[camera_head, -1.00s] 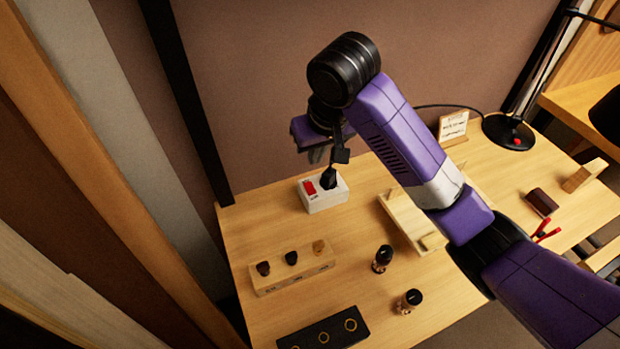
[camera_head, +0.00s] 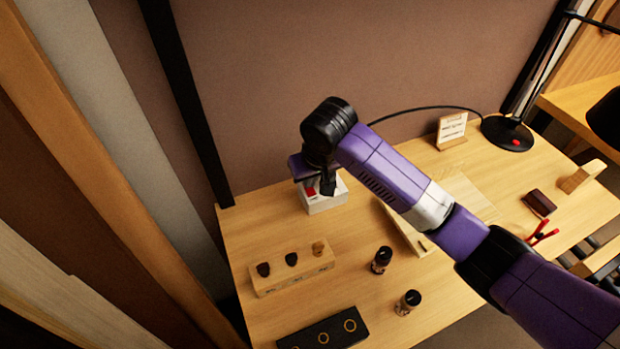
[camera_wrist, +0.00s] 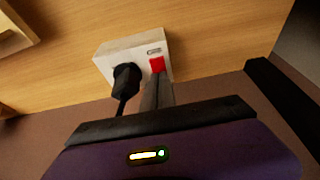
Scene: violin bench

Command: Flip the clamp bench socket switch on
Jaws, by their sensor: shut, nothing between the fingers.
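The bench socket is a white block (camera_head: 324,204) at the back left of the bench, partly covered by my arm in the head view. It also shows in the wrist view (camera_wrist: 132,46), with a black plug (camera_wrist: 126,78) in it. Its red rocker switch (camera_wrist: 157,64) is beside the plug. My gripper (camera_wrist: 160,79) is shut and empty, with its tips at the lower edge of the red switch. They look touching or very close; I cannot tell which. In the head view my gripper (camera_head: 311,187) is just over the socket.
A wooden block with dark pieces (camera_head: 292,270), two small jars (camera_head: 381,260) and a black tray (camera_head: 325,333) are at the front left. A small sign (camera_head: 452,128) and a black lamp base (camera_head: 508,132) stand at the back right. The wall is close behind the socket.

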